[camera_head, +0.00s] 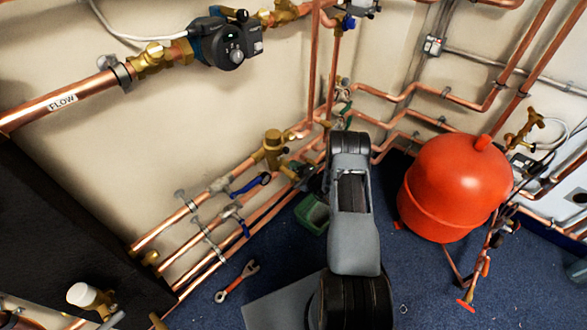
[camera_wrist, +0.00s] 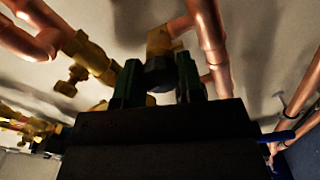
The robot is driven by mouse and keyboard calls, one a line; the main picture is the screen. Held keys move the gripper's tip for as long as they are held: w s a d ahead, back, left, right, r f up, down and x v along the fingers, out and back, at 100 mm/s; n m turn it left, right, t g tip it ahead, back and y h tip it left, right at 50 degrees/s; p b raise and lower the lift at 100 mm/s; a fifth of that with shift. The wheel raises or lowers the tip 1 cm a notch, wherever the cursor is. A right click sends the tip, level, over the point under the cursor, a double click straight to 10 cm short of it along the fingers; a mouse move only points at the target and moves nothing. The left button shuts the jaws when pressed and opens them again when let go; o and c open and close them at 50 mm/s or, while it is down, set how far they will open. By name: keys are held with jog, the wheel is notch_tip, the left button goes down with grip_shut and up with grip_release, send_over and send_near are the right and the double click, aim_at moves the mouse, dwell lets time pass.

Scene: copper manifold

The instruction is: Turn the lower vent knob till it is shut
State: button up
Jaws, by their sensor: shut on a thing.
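In the wrist view, my gripper (camera_wrist: 158,70) has its two dark green fingers on either side of a small dark knob (camera_wrist: 160,78), and is shut on it. I take this for the lower vent knob. It sits below a brass fitting (camera_wrist: 160,41) next to a copper pipe. The knob's lower part is hidden by the gripper body, and no mark shows how far it is turned. In the head view, my grey and black arm reaches toward the pipes at the wall and covers the knob.
A red tank (camera_head: 455,187) stands on the blue floor right of my arm. Copper pipes (camera_head: 225,205) with blue-handled valves run low along the wall at left. A pump (camera_head: 232,42) hangs above. A green box (camera_head: 312,213) and a wrench (camera_head: 237,281) lie on the floor.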

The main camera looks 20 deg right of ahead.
jog(key=shift+m, duration=1.9)
jog(key=o, duration=0.9)
jog(key=shift+d, duration=0.1)
jog(key=p+v, duration=0.3)
jog(key=v, duration=1.1)
